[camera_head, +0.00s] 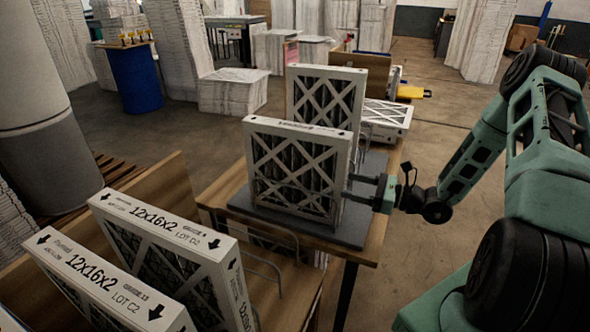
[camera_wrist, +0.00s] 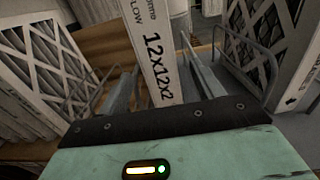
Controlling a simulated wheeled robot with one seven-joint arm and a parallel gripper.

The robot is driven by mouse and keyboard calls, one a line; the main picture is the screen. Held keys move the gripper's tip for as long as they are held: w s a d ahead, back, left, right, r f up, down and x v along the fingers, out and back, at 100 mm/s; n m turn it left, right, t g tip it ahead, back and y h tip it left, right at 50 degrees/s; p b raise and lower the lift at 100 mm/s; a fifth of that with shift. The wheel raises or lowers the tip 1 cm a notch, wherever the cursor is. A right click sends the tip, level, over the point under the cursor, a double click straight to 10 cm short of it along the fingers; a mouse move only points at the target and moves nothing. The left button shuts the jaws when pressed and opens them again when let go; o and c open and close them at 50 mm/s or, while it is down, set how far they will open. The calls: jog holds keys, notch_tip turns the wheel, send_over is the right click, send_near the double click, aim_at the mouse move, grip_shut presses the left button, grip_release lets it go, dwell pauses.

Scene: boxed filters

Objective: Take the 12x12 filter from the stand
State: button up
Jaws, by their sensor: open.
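A white-framed filter with a lattice face (camera_head: 296,172) stands upright on the grey base of the stand (camera_head: 290,229) on the table. My gripper (camera_head: 354,188) is at its right edge, reaching in from the right. In the wrist view, a filter edge printed 12x12x2 (camera_wrist: 158,50) stands between the two fingers of my gripper (camera_wrist: 160,62). The fingers are apart, one on each side of that edge, with gaps visible. The far part of the filter is hidden in the wrist view.
A second lattice filter (camera_head: 325,95) stands behind on the table. Two boxed filters marked 12x16x2 (camera_head: 165,225) stand in a wooden rack at the front left. Wire dividers (camera_wrist: 245,60) rise beside the fingers. Open floor lies right of the table.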

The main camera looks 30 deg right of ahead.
aim_at(327, 179)
jog(key=p+x, duration=0.2)
jog(key=x, duration=0.6)
jog(key=c, duration=1.1)
